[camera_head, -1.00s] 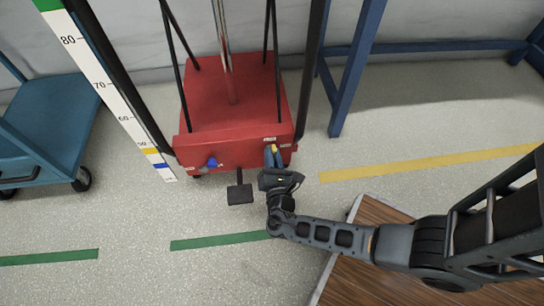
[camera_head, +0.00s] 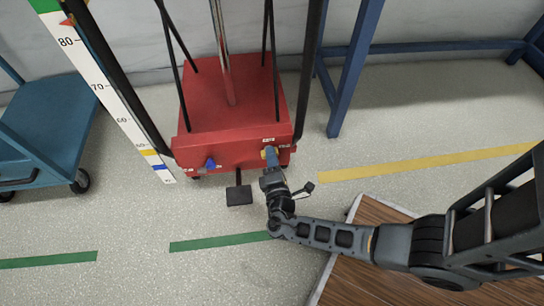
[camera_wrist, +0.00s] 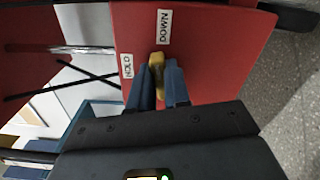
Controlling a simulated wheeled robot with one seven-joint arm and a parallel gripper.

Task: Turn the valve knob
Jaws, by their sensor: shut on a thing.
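The valve knob is a yellow bar handle (camera_head: 264,154) on the right of the red machine's front face (camera_head: 232,155). My gripper (camera_head: 270,153) reaches it from the front and is shut on it. In the wrist view, the two blue-grey fingers of my gripper (camera_wrist: 158,82) lie on either side of the yellow knob (camera_wrist: 157,62). The knob's free end points toward the DOWN label (camera_wrist: 163,27). The HOLD label (camera_wrist: 127,66) is to its left in that view. The lower part of the knob is hidden between the fingers.
A blue knob (camera_head: 209,164) is on the left of the front face, with a dark pedal (camera_head: 239,195) low in front. A numbered scale (camera_head: 110,90) with a red pointer (camera_head: 67,22) stands at left. A blue cart (camera_head: 45,130) and wooden platform (camera_head: 375,212) flank the open floor.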

